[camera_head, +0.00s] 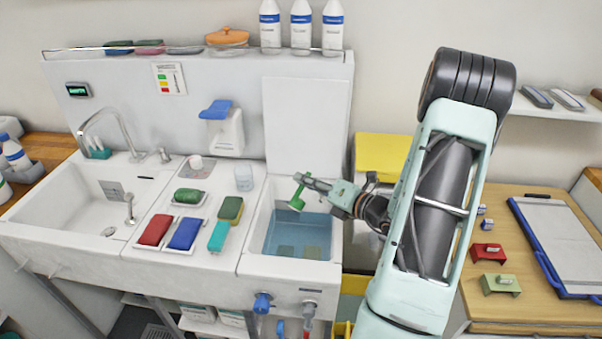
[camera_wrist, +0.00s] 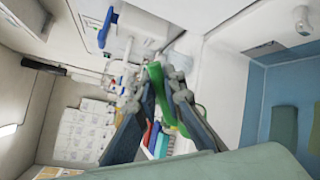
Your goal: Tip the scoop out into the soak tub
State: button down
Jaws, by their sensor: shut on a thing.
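My gripper (camera_head: 309,182) is shut on a small green scoop (camera_head: 297,203). The scoop hangs below the fingertips, over the left rear part of the soak tub, above the water. In the wrist view the green scoop (camera_wrist: 157,78) shows between the two fingers (camera_wrist: 167,82). I cannot tell what is in the scoop or how far it is tilted. The soak tub (camera_head: 255,262) is a white basin with blue water. Two flat greenish pieces (camera_head: 299,252) lie in the water near its front. The tub also shows at the right of the wrist view (camera_wrist: 226,103).
An empty sink (camera_head: 75,205) is further left. A tall white panel (camera_head: 305,125) stands behind the tub.

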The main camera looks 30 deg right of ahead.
jog(key=shift+w+d+f+m+g+y+p, duration=0.2)
jog(key=shift+d+f+m+p, duration=0.3)
jog(key=shift+m, duration=0.3)
jog(key=shift+w+d+f+m+g+y+p, duration=0.1)
jog(key=shift+w+d+f+m+y+p, duration=0.15)
jog(key=shift+f+m+p, duration=0.45)
jog(key=shift+w+d+f+m+g+y+p, duration=0.15)
jog(key=shift+d+f+m+p, duration=0.3)
jog(key=shift+m, duration=0.45)
jog(key=shift+r, duration=0.1)
jog(key=shift+r, duration=0.2)
